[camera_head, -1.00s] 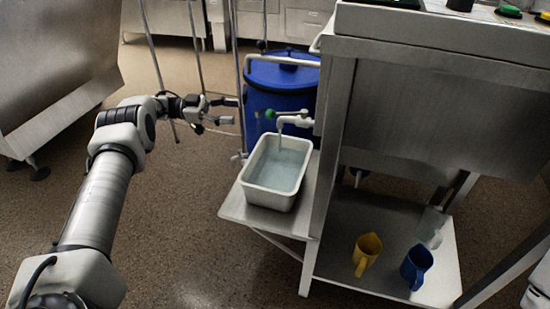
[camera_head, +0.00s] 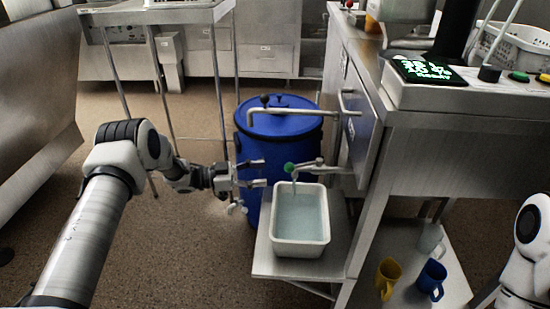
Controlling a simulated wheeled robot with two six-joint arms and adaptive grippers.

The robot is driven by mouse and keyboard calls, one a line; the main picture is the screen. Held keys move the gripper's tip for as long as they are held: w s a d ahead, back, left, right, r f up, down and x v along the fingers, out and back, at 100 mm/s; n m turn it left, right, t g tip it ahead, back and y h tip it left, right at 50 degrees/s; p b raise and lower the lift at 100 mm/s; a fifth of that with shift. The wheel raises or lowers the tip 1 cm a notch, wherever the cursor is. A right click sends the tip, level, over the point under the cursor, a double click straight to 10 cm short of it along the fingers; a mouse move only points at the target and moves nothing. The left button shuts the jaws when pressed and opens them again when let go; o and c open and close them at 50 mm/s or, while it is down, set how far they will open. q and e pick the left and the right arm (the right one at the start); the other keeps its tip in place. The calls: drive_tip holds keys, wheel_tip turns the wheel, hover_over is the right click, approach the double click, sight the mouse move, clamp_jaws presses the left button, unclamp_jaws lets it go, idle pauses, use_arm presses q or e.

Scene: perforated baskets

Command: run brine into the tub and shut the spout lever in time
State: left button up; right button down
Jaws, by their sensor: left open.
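The white tub (camera_head: 300,249) stands on a metal side shelf with pale blue brine (camera_head: 301,216) in it. Above its back edge is the spout (camera_head: 308,166) with a green lever (camera_head: 289,167). A thin pale line drops from the spout toward the tub; at this size I cannot tell how strongly it runs. A blue barrel (camera_head: 283,126) stands behind the spout. My left gripper (camera_head: 264,173) is open and empty, its fingers pointing right, just left of the green lever and apart from it. My right gripper is out of the picture.
A metal shelf (camera_head: 405,285) below the counter holds a yellow jug (camera_head: 388,277), a blue jug (camera_head: 431,279) and a clear one (camera_head: 431,239). A lit green display (camera_head: 428,71) is on the counter. The floor left of the shelf is free.

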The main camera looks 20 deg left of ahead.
sight(289, 167)
use_arm(q)
drive_tip(key=x, duration=0.3)
drive_tip(key=r+x, duration=0.1)
drive_tip(key=x, duration=0.2)
drive_tip(key=b+x, duration=0.1)
drive_tip(key=x, duration=0.2)
drive_tip(key=shift+r, duration=0.25)
clamp_jaws()
